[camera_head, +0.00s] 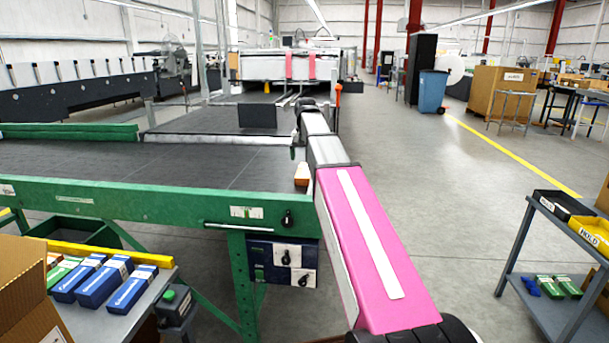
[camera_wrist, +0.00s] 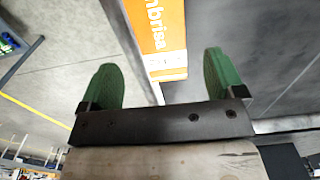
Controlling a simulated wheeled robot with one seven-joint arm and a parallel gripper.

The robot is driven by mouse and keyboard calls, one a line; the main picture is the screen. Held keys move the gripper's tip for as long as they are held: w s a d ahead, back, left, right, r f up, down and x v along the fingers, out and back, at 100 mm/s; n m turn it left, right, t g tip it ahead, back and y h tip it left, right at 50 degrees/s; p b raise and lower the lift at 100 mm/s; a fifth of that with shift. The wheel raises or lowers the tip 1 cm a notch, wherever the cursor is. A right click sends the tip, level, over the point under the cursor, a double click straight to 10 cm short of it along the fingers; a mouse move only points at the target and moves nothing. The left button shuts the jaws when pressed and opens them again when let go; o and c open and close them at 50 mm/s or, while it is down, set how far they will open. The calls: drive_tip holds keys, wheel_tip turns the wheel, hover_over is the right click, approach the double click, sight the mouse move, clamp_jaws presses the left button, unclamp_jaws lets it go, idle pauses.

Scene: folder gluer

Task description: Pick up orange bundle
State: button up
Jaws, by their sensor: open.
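The orange bundle (camera_head: 301,175) is at the right end of the dark conveyor belt, beside my arm, which hides part of it. In the wrist view the orange bundle (camera_wrist: 165,35) is at the top middle, orange with white lettering and a white band. My gripper (camera_wrist: 160,65) is open, with one green finger on each side of the bundle in the picture. The bundle's near end appears between the fingers, with a gap on both sides. I cannot tell its exact depth from the fingers. In the head view my gripper is mostly hidden behind my arm.
The conveyor has a green frame (camera_head: 130,200) with knobs and a switch box. Blue boxes (camera_head: 100,283) and an open carton (camera_head: 28,295) stand at the lower left. A grey cart (camera_head: 560,235) with black and yellow bins is at the right. The floor between is clear.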

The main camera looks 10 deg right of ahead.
sight(305, 168)
wheel_tip(305, 168, down, 5)
drive_tip(key=shift+w, duration=0.15)
drive_tip(key=c, duration=1.1)
